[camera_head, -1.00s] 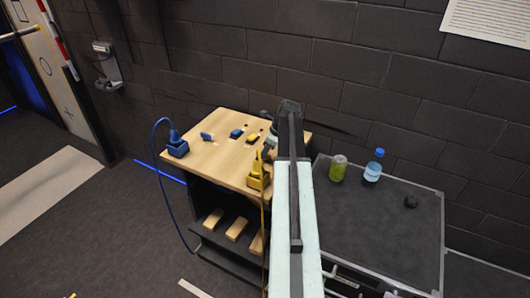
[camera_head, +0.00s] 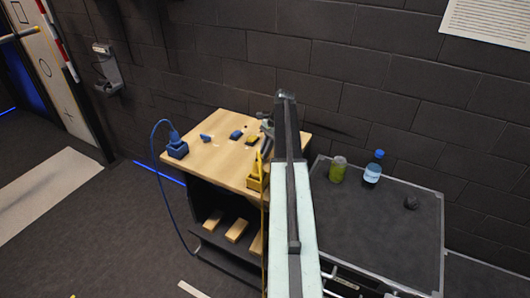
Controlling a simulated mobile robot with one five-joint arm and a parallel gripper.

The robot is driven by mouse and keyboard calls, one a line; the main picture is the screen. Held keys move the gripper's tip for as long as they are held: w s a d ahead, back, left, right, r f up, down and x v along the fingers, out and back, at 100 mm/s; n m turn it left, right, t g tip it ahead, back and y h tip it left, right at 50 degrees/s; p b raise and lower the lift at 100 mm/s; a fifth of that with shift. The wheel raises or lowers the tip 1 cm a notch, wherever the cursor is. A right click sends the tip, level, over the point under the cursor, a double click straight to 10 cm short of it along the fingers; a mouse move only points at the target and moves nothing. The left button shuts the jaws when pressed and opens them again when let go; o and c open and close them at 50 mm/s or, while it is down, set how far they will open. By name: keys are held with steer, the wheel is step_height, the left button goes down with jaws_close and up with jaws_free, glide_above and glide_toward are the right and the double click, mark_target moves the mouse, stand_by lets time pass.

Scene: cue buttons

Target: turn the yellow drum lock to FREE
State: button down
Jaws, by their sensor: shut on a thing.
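A small yellow block (camera_head: 253,139) lies on the wooden tabletop (camera_head: 215,160), left of my arm. A yellow box (camera_head: 255,182) with a yellow upright part and cable stands at the table's front right edge. I cannot tell for sure which yellow piece is the drum lock, and no FREE mark is readable. My gripper (camera_head: 266,126) is over the back right of the table, close to the small yellow block. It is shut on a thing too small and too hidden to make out. My arm covers the table's right part.
Blue pieces (camera_head: 236,134) and a blue box (camera_head: 177,151) with a looping cable are on the table's left and middle. A dark case (camera_head: 370,225) at right carries a green can (camera_head: 338,170), a bottle (camera_head: 373,168) and a dark lump (camera_head: 410,202). A block wall stands behind.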

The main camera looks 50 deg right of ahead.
steer(key=n+g, duration=0.1)
steer(key=n, duration=0.1)
steer(key=w+n+g, duration=0.1)
steer(key=n, duration=0.2)
steer(key=shift+d+n, duration=0.15)
steer(key=shift+n, duration=0.15)
steer(key=shift+s, duration=0.1)
stand_by(0.4)
steer(key=c, duration=1.4)
jaws_free()
steer(key=shift+c, duration=0.2)
steer(key=p+v, duration=0.7)
steer(key=shift+r, duration=0.35)
steer(key=shift+d, duration=0.15)
